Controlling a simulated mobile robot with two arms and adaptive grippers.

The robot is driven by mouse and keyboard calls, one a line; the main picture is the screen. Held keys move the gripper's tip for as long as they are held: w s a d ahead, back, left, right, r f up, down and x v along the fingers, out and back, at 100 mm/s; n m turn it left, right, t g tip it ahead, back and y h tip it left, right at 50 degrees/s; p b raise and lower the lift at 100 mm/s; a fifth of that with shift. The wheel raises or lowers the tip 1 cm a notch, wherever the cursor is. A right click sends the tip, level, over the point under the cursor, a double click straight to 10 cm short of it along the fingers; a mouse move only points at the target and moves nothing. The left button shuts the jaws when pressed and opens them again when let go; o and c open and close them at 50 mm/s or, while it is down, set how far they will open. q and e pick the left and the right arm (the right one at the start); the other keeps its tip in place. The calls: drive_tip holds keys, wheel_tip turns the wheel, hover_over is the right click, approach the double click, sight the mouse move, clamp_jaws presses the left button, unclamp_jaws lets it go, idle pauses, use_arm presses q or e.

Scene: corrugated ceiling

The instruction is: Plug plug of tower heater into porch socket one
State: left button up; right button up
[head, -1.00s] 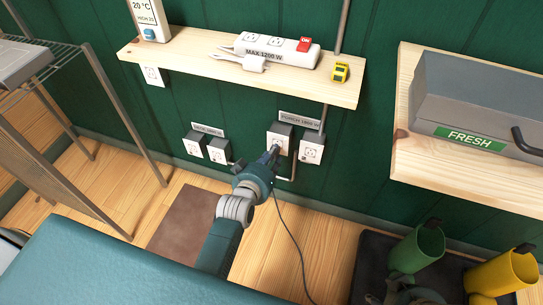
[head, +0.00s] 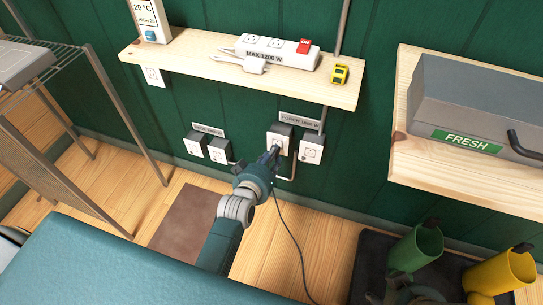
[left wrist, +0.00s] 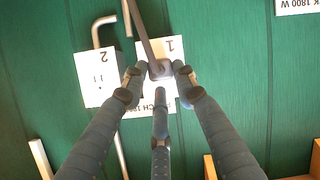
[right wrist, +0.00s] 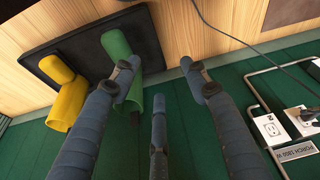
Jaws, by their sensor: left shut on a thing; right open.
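My left gripper (head: 271,158) is shut on the dark grey heater plug (left wrist: 160,69), right in front of the left plate of the porch pair. This plate, porch socket one (head: 279,141), is marked 1 in the left wrist view (left wrist: 173,48). The plug overlaps the plate's face there; I cannot tell how far its prongs are in. The heater's thin dark cord (head: 297,240) hangs from the gripper to the floor. Porch socket two (head: 311,150) is beside it, empty. My right gripper (right wrist: 160,70) is open and empty. The tower heater cannot be made out.
A wooden shelf (head: 200,72) with a power strip (head: 290,58) and a yellow tape measure (head: 340,74) is above the sockets. Two deck sockets (head: 207,148) are to the left.

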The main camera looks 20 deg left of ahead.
use_arm(q)
drive_tip(key=shift+p, duration=0.5)
idle(0.3)
idle(0.4)
drive_tip(key=shift+w, duration=0.5)
drive_tip(key=o, duration=1.2)
drive_tip(key=shift+s, duration=0.1)
drive_tip(key=v, duration=1.1)
drive_tip(key=shift+s+r, duration=0.15)
drive_tip(key=shift+s, duration=0.25)
